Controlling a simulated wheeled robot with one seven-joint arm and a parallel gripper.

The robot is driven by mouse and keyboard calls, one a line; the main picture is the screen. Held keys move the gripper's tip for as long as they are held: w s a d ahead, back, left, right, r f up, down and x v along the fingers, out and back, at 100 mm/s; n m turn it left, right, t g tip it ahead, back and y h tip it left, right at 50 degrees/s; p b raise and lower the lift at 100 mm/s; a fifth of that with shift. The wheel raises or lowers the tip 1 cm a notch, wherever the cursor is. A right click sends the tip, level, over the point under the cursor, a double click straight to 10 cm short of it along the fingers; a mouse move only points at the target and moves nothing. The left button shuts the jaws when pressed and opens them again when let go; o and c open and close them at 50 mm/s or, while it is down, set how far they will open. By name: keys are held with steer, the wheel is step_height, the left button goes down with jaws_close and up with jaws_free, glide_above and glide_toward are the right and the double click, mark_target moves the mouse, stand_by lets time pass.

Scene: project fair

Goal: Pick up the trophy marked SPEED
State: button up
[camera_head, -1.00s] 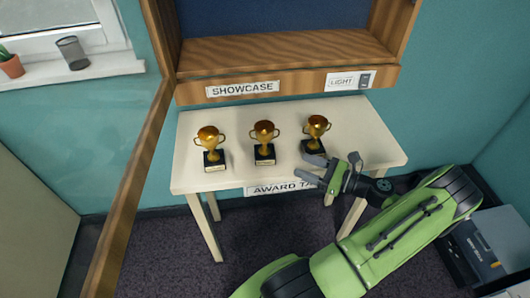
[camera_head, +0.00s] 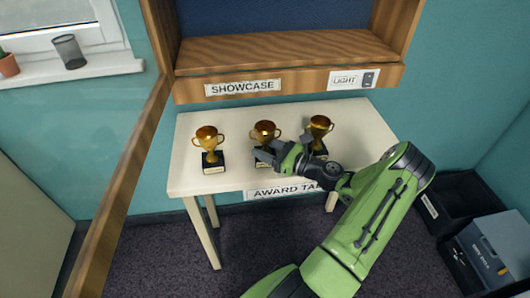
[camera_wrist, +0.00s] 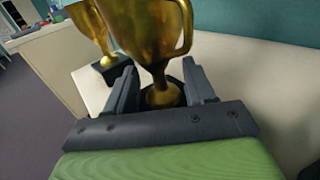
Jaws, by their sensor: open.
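Three gold trophies on dark bases stand in a row on the white award table (camera_head: 190,180): a left trophy (camera_head: 208,138), a middle trophy (camera_head: 264,131) and a right trophy (camera_head: 320,126). Their plaques are too small to read, so I cannot tell which says SPEED. Another trophy (camera_wrist: 92,25) stands behind to the left.
The showcase shelf (camera_head: 290,52) is above and behind the table, with its wooden door frame (camera_head: 125,190) swung out at left. My arm crosses the table's front right. Dark bins (camera_head: 460,205) stand on the floor at right.

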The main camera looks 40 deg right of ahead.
steer(key=shift+r, duration=0.1)
jaws_close()
stand_by(0.3)
